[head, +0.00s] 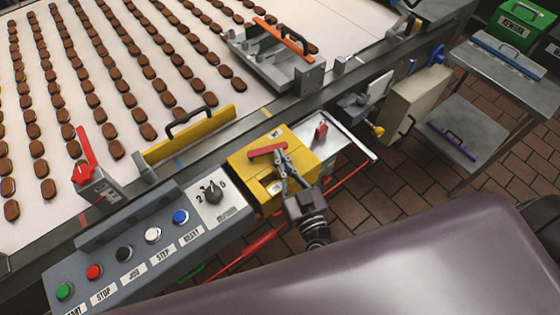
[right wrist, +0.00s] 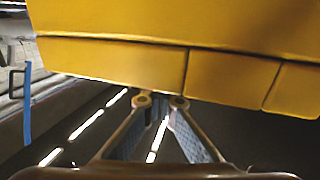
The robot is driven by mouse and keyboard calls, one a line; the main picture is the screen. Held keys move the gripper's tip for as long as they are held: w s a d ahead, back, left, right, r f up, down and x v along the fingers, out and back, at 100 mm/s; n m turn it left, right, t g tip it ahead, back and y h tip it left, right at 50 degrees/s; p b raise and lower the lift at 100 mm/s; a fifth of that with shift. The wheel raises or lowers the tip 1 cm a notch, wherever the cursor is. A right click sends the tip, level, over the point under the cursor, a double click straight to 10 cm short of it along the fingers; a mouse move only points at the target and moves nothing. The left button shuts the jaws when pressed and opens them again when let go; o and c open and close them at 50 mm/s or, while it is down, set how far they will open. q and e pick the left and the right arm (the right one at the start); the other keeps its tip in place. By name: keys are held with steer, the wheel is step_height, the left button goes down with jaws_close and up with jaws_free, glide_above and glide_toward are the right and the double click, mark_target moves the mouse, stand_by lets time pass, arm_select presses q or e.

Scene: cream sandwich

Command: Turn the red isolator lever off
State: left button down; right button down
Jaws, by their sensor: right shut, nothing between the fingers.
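A red lever (head: 267,150) lies almost level across the top of a yellow box (head: 300,147) beside the control panel. The box also fills the top of the right wrist view (right wrist: 180,50). My right gripper (head: 283,158) is shut and empty, its fingers over the yellow box with the tips close to the lever's right end. I cannot tell whether they touch it. In the right wrist view the fingertips (right wrist: 161,101) are close together by the box's edge; the lever is not seen there. My left gripper is out of view.
Another red lever (head: 84,150) stands raised on a grey bracket at the conveyor's edge. The control panel (head: 150,245) has several buttons and a black knob. A small red item (head: 321,131) is on the metal tray (head: 350,145) to the right. Brown biscuits cover the belt.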

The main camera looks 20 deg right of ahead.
steer(key=shift+w+d+n+g+y, duration=0.2)
steer(key=shift+w+n+y, duration=0.3)
steer(key=shift+y, duration=0.35)
steer(key=shift+w+d+n+g+y, duration=0.15)
steer(key=shift+w+n+y, duration=0.15)
steer(key=shift+n+y, duration=0.45)
steer(key=shift+w+m, duration=0.25)
steer(key=shift+w, duration=0.2)
steer(key=shift+d, duration=0.1)
